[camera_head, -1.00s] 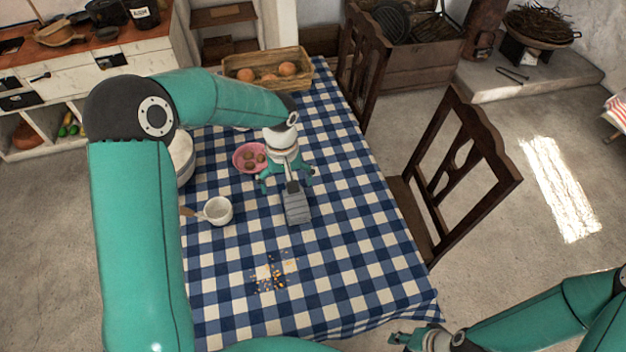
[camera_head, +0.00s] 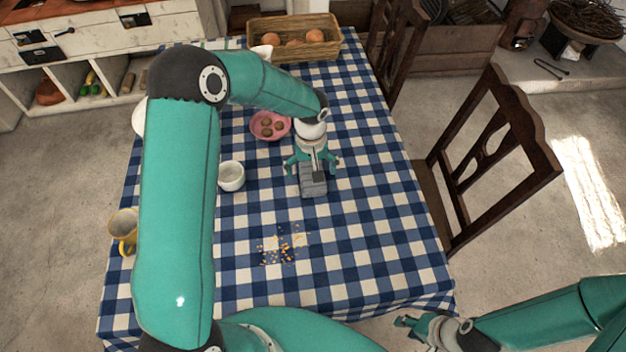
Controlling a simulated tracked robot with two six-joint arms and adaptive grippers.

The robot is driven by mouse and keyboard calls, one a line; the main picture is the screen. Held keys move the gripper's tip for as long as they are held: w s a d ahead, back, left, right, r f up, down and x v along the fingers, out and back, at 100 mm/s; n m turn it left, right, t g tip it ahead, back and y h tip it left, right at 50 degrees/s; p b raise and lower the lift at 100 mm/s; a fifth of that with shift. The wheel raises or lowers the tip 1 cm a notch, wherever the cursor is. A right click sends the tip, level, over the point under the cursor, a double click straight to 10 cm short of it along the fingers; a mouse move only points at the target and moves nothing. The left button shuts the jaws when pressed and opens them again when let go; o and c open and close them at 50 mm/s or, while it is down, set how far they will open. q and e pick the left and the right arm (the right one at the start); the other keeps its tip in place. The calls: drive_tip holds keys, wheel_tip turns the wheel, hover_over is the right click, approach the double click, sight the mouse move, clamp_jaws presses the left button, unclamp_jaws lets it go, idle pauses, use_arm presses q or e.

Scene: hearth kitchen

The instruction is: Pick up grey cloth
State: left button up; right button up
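The grey cloth (camera_head: 314,187) lies as a small folded pad on the blue-and-white checked tablecloth, right of the middle of the table. My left gripper (camera_head: 313,168) comes down over the cloth's far end, with its teal fingers spread to either side. It looks open, and part of the cloth is hidden under it. Whether the fingers touch the cloth cannot be told. My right gripper (camera_head: 408,324) hangs off the table's near right corner, away from the cloth. Its finger opening is too small to make out.
A pink bowl (camera_head: 257,129) with brown items and a white cup (camera_head: 231,177) stand close left of the cloth. A yellow mug (camera_head: 124,245) is at the left edge. Crumbs (camera_head: 279,252) lie nearer. A wicker basket (camera_head: 263,31) is at the back; a chair (camera_head: 490,165) stands right.

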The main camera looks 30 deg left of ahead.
use_arm(q)
drive_tip(key=f, duration=0.2)
drive_tip(key=w+f+b, duration=0.1)
drive_tip(key=f, duration=0.2)
drive_tip(key=shift+w+a+f, duration=0.15)
drive_tip(key=shift+w+f, duration=0.05)
drive_tip(key=shift+r, duration=0.1)
drive_tip(key=c, duration=1.2)
drive_tip(key=shift+r, duration=0.1)
wheel_tip(320, 180, up, 20)
drive_tip(key=b, duration=0.2)
